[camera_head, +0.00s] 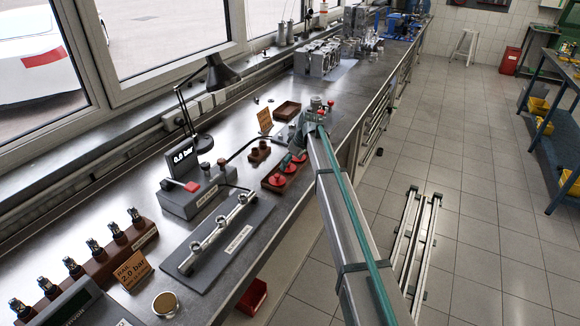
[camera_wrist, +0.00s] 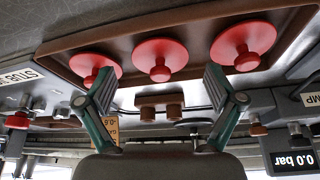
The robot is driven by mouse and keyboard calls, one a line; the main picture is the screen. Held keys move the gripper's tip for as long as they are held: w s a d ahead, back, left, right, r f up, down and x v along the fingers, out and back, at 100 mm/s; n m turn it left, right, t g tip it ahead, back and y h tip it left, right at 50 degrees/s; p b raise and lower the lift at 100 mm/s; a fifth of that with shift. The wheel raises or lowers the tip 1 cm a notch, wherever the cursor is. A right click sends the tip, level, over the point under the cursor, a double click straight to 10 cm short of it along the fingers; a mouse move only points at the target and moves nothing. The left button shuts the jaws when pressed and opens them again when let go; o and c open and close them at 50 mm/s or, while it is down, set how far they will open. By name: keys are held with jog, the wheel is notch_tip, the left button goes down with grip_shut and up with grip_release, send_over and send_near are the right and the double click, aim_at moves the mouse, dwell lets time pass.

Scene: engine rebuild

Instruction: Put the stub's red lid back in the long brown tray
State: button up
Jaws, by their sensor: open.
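The long brown tray (camera_head: 267,184) lies along the front edge of the bench, with red lids (camera_head: 277,180) on it. In the wrist view, which is upside down, the tray (camera_wrist: 180,22) holds three round red lids with knobs: left (camera_wrist: 95,63), middle (camera_wrist: 160,58) and right (camera_wrist: 243,46). I cannot tell which is the stub's. A label reading "STUB" (camera_wrist: 20,76) shows at the left. My gripper (camera_wrist: 160,83) is open and empty, its fingers apart below the middle lid in the picture. In the head view, my arm partly hides the tray's far end.
A small brown block with two pegs (camera_wrist: 160,108) stands behind the tray. The pump box (camera_head: 190,197) with its 0.0 bar display (camera_head: 183,152) and a grey plate with fittings (camera_head: 219,235) are to the left. A small brown tray (camera_head: 287,110) and a lamp (camera_head: 205,100) stand farther back.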

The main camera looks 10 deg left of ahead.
jog(key=b+v, duration=0.3)
jog(key=v, duration=0.7)
jog(key=shift+s+d+r, duration=0.1)
